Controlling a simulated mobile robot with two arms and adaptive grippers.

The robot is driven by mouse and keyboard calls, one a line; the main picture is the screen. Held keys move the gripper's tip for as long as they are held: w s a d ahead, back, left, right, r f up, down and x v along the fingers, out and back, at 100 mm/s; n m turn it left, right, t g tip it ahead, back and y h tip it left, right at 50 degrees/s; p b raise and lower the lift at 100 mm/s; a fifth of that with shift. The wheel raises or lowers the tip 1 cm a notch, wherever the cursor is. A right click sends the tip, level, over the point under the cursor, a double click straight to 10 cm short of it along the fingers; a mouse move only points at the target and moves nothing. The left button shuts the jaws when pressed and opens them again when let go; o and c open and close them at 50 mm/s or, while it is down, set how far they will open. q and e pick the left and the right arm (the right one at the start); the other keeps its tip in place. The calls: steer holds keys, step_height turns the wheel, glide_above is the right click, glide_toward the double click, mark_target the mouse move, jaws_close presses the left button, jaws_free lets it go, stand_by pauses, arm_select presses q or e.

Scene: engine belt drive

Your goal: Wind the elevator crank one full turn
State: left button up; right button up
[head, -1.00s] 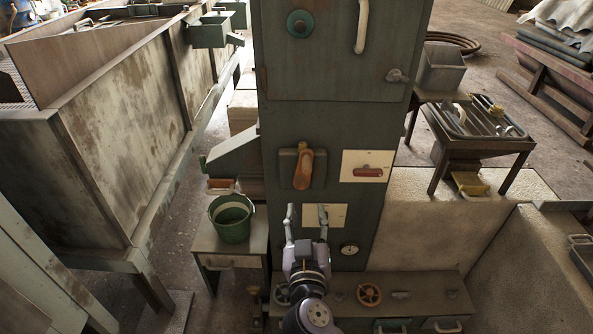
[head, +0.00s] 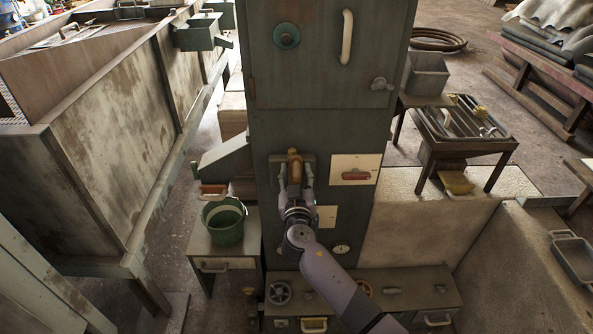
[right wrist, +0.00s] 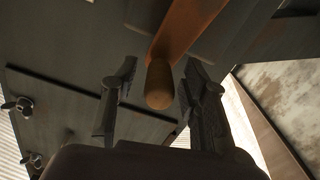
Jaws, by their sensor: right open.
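The elevator crank (head: 294,160) is a brown wooden handle on a dark plate on the front of the tall green cabinet (head: 270,120). In the right wrist view the handle (right wrist: 160,84) points toward the camera, its rounded end between my right gripper's two fingers. My right gripper (head: 294,182) is open around the handle's lower end, with a visible gap on each side in the wrist view. The gripper and wrist hide part of the cabinet front below the crank. My left gripper is not in view.
A red handle on a cream plate (head: 356,161) sits just right of the crank. A green bucket (head: 224,232) stands on a small table at the left. A low bench with handwheels (head: 279,293) runs below. A grey chute (head: 228,160) juts out left of the cabinet.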

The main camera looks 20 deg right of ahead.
steer(key=shift+w, duration=0.2)
jaws_close()
stand_by(0.5)
stand_by(0.3)
